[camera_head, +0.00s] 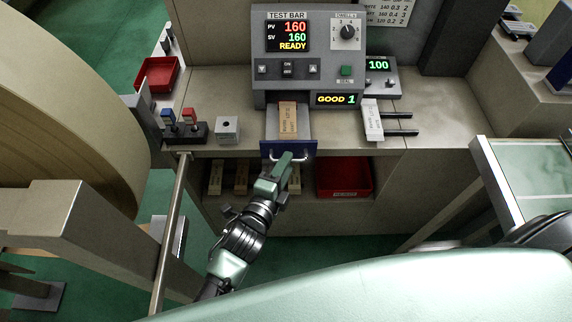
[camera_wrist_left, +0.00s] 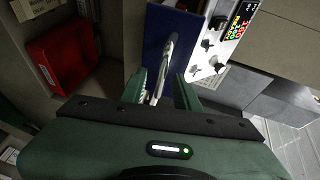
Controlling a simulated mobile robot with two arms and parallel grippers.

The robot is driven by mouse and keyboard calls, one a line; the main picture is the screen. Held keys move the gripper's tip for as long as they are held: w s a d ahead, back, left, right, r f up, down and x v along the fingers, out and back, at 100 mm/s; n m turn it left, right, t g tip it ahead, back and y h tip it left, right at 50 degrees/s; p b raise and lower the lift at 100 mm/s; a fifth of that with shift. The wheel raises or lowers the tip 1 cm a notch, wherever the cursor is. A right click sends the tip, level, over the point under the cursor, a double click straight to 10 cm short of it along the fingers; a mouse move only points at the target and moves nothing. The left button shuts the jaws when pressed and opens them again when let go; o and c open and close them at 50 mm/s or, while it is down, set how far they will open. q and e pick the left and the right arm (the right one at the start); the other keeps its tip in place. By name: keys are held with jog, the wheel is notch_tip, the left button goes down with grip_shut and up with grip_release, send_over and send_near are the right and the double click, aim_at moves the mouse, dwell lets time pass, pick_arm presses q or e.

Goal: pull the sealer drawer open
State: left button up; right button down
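The sealer (camera_head: 307,62) stands on the bench, its display reading READY and GOOD 1. Its drawer sticks out at the front, with a blue front panel (camera_head: 310,149) and a pale metal handle (camera_head: 303,158). A tan labelled stick (camera_head: 288,120) lies in the drawer. My left gripper (camera_head: 284,165) is at the handle. In the left wrist view the handle bar (camera_wrist_left: 171,50) runs between the fingertips (camera_wrist_left: 161,80), against the blue panel (camera_wrist_left: 160,30). The fingers look apart, with a gap beside the bar. My right gripper is out of view.
A shelf below the bench holds several tan sticks (camera_head: 240,177) and a red bin (camera_head: 344,176). A metal rail (camera_head: 170,235) stands left of my left arm.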

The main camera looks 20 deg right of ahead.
pick_arm(q)
jog(key=v, duration=0.7)
jog(key=shift+s+b, duration=0.3)
jog(key=shift+b, duration=0.15)
jog(key=shift+a, duration=0.1)
jog(key=s+a+f+n+g+y, duration=0.1)
jog(key=a+f+n+y, duration=0.3)
jog(key=f, duration=0.6)
jog(key=s+a+f+n+g, duration=0.25)
jog(key=a+f, duration=0.35)
jog(key=f, duration=0.3)
jog(key=s+a+f+n+g+y, duration=0.15)
jog(key=a+f+n, duration=0.3)
jog(key=f, duration=0.55)
jog(key=s+a+f+n+g+y, duration=0.25)
jog(key=s+a+f+n, duration=0.25)
jog(key=s+a+f, duration=0.6)
jog(key=s+a+f+n+g+y, duration=0.1)
jog(key=s+a+f+n+g, duration=0.1)
jog(key=s, duration=0.6)
jog(key=s+a+f+n+g+y, duration=0.1)
jog(key=s+a+f+n, duration=0.3)
jog(key=s, duration=0.5)
jog(key=shift+f+g+b, duration=0.35)
jog(key=shift+f, duration=0.45)
